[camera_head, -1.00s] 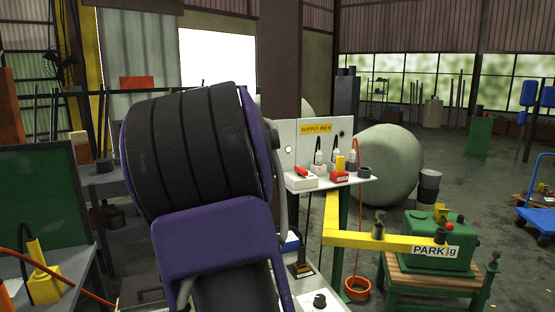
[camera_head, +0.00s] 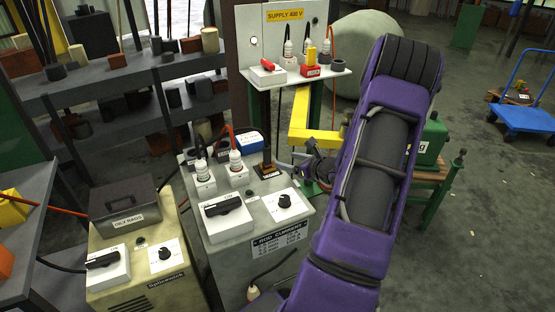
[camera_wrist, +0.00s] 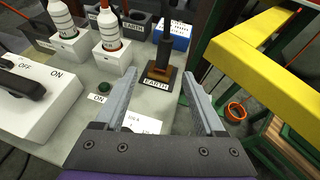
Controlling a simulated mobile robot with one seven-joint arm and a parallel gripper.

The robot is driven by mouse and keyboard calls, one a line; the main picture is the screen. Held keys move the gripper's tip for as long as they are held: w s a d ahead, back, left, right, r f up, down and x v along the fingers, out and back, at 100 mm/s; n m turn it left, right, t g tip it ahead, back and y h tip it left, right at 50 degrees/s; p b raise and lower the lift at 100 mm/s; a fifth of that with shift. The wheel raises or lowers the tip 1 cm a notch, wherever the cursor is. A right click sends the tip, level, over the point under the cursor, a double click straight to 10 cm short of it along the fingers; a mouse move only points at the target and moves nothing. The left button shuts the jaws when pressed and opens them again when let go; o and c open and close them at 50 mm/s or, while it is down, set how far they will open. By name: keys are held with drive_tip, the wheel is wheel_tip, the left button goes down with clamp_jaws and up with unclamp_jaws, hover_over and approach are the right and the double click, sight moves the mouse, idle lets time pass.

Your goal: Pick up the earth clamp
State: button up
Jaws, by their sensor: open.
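A dark upright piece with a brown-orange foot, which I take for the earth clamp (camera_wrist: 161,62), stands at a plate marked EARTH on the grey cabinet top. In the head view its foot (camera_head: 268,168) is near the cabinet's back right corner. My gripper (camera_wrist: 159,73) is open and empty. In the wrist view its two grey fingers point toward the piece, which shows ahead between the fingertips, with no contact visible. In the head view my gripper (camera_head: 305,165) is just right of it, partly hidden by my purple arm.
White-capped plugs (camera_wrist: 110,32) and a switch box (camera_wrist: 28,98) stand left of the gripper on the cabinet (camera_head: 252,226). A blue box (camera_wrist: 174,34) is behind. A yellow beam (camera_wrist: 265,60) runs close on the right. The supply shelf (camera_head: 325,72) is above and behind.

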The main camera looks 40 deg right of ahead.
sight(270, 152)
drive_tip(key=shift+m+t, duration=0.3)
drive_tip(key=x, duration=0.7)
drive_tip(key=d+x, duration=0.1)
drive_tip(key=x, duration=0.3)
drive_tip(key=shift+r, duration=0.15)
drive_tip(key=shift+r+x, duration=0.2)
drive_tip(key=shift+x, duration=1.3)
drive_tip(key=shift+r+x, duration=0.15)
drive_tip(key=shift+x, duration=1.35)
drive_tip(key=shift+c, duration=0.4)
clamp_jaws()
drive_tip(key=shift+w+r, duration=0.1)
